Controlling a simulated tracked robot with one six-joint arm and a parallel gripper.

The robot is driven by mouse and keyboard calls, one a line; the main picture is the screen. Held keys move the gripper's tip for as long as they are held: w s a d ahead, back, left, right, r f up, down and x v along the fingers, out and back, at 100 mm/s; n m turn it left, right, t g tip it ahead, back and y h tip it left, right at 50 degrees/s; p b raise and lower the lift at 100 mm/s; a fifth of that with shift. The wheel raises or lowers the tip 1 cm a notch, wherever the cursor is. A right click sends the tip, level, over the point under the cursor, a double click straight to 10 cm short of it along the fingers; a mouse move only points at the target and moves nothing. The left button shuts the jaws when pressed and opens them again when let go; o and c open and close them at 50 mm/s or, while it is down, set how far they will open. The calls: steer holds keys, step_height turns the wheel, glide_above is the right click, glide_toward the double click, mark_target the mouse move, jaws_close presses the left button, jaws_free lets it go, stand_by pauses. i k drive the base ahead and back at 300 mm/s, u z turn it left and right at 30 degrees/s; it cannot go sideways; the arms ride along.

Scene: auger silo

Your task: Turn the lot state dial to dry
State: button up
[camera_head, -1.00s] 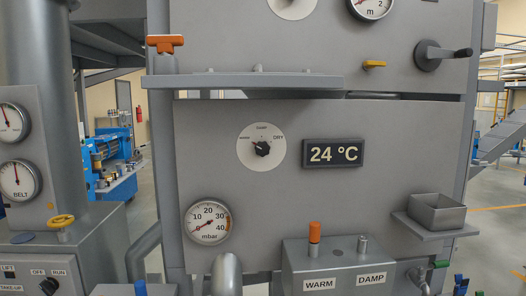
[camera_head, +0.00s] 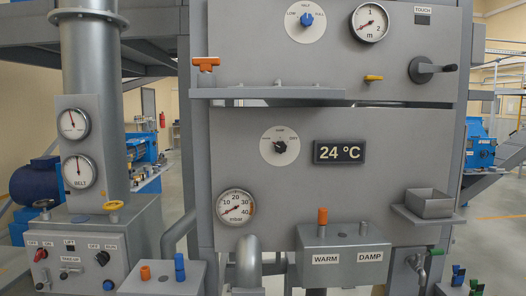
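The lot state dial (camera_head: 279,146) is a round white plate with a small black knob at its middle, on the grey panel left of the 24 °C display (camera_head: 339,152). A mark on its right reads DRY; the marks at its top and left are too small to read surely. I cannot tell surely which mark the knob points at. My gripper is not in view, and nothing covers the dial.
A grey shelf (camera_head: 268,93) with an orange handle (camera_head: 206,64) juts out above the dial. A mbar gauge (camera_head: 236,208) sits below left. A WARM/DAMP box (camera_head: 342,259) and an open metal tray (camera_head: 430,204) stick out below right.

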mark_target(281, 147)
steer(key=u, duration=0.4)
steer(key=k, duration=0.85)
steer(key=u, duration=0.9)
steer(key=i, duration=2.35)
steer(key=z, duration=1)
steer(key=i, duration=0.5)
steer(key=z, duration=0.6)
